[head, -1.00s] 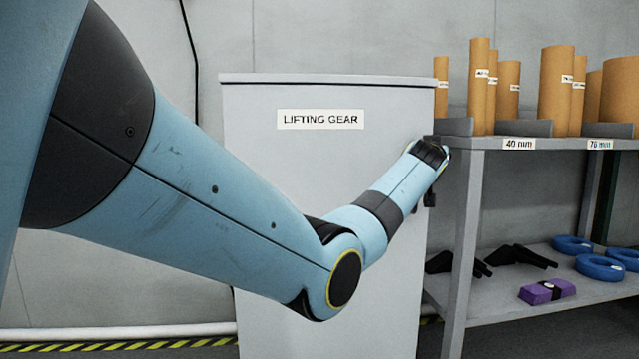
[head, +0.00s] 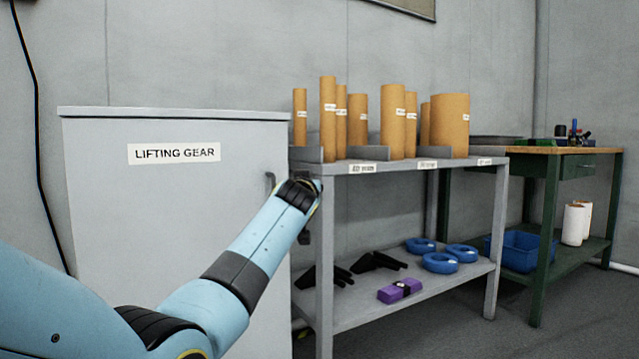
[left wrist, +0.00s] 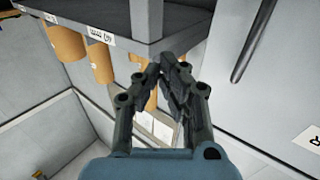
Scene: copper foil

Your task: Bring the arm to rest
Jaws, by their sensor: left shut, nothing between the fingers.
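My left arm (head: 245,265) comes in from the lower left in the head view and reaches up toward the gap between the grey cabinet and the shelf. Its gripper is mostly hidden behind the wrist there. In the left wrist view my left gripper (left wrist: 168,68) is shut and empty, its fingertips together. The fingers appear in front of the grey shelf's corner (left wrist: 150,45); I cannot tell how far apart they are. My right gripper is not in view.
A grey cabinet (head: 180,230) labelled LIFTING GEAR stands left. The grey shelf unit (head: 400,165) holds brown tubes (head: 392,120), blue rings (head: 440,262) and a purple block (head: 399,290). A green workbench (head: 545,225) with a blue bin (head: 520,248) stands right. Floor is clear at lower right.

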